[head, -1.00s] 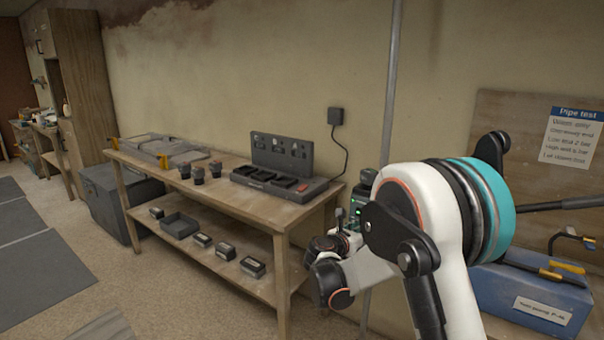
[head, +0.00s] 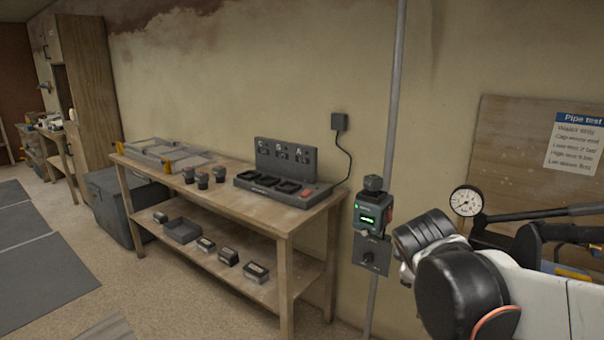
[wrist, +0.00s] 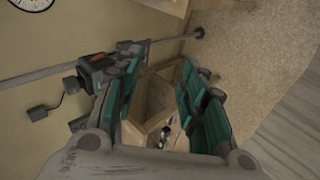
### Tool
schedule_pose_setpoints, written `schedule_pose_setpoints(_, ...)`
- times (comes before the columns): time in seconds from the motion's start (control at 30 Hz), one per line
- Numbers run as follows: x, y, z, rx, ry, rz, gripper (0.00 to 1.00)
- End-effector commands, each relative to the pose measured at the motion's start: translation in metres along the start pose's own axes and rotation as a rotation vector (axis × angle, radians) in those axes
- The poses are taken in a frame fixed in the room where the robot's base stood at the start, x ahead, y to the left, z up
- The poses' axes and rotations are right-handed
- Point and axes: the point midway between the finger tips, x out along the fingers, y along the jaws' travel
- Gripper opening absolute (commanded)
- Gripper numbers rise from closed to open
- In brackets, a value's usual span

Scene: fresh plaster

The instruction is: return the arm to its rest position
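My arm (head: 470,275) reaches in from the lower right of the head view, with its white and black links close to the camera. My gripper (wrist: 162,58) shows in the wrist view with its two teal-padded fingers spread apart. I see nothing held between them; a wooden box-like structure shows in the background beyond the gap. The gripper's fingers cannot be made out in the head view.
A green-lit device (head: 374,212) is mounted on the vertical pipe (head: 391,120), left of my arm. A gauge (head: 466,201) and a board (head: 510,135) stand behind the arm. A workbench (head: 232,205) holds a charger (head: 283,190). Floor at left is open.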

Motion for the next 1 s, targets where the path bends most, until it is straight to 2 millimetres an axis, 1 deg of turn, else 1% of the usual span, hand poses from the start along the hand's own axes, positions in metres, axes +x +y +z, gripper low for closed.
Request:
schedule_pose_setpoints(0.03, -0.011, -0.011, 0.010, 0.078, 0.012, -0.024, 0.38)
schedule_pose_setpoints(0.1, -0.025, -0.026, 0.020, 0.195, 0.029, -0.060, 0.38)
schedule_pose_setpoints(0.17, -0.036, -0.040, 0.029, 0.297, 0.042, -0.092, 0.38)
schedule_pose_setpoints(0.3, -0.059, -0.075, 0.046, 0.534, 0.066, -0.171, 0.38)
schedule_pose_setpoints(0.5, -0.084, -0.119, 0.063, 0.829, 0.082, -0.275, 0.38)
schedule_pose_setpoints(0.6, -0.091, -0.134, 0.067, 0.928, 0.084, -0.312, 0.38)
schedule_pose_setpoints(0.73, -0.095, -0.143, 0.069, 0.994, 0.084, -0.337, 0.38)
schedule_pose_setpoints(1.0, -0.096, -0.145, 0.069, 1.008, 0.084, -0.342, 0.38)
